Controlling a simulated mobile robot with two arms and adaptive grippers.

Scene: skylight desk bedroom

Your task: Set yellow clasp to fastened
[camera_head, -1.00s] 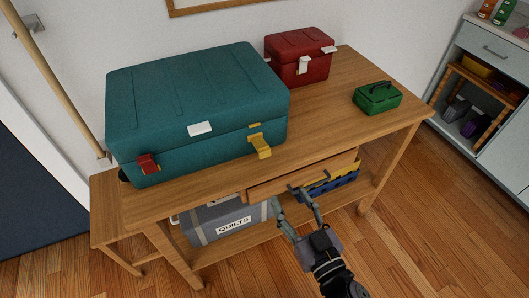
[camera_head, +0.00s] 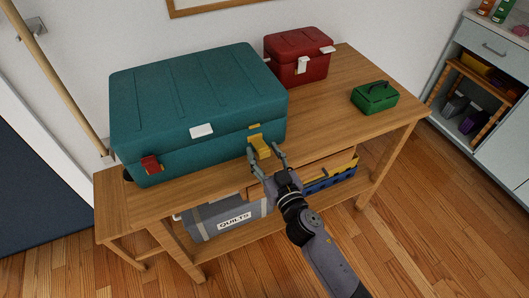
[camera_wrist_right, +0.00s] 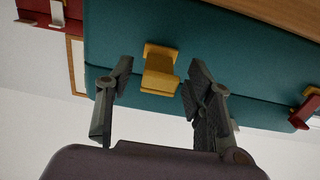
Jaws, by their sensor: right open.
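The teal case (camera_head: 190,95) stands on the wooden table with its lid down. The yellow clasp (camera_head: 261,151) is on its front, near the right corner. Its lever sticks outward below a small yellow catch (camera_head: 255,126) on the lid, apart from it. My right gripper (camera_head: 266,152) is open at the clasp, with a finger on either side. In the right wrist view, the yellow clasp (camera_wrist_right: 160,75) shows between and beyond the spread fingers (camera_wrist_right: 160,78); contact is not clear. My left gripper is not in view.
The case also has a red clasp (camera_head: 151,164) and a white clasp (camera_head: 202,131). A red box (camera_head: 298,60) and a green box (camera_head: 375,97) stand on the table (camera_head: 330,115). A drawer (camera_head: 320,165) and a grey quilts box (camera_head: 225,217) lie below the tabletop.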

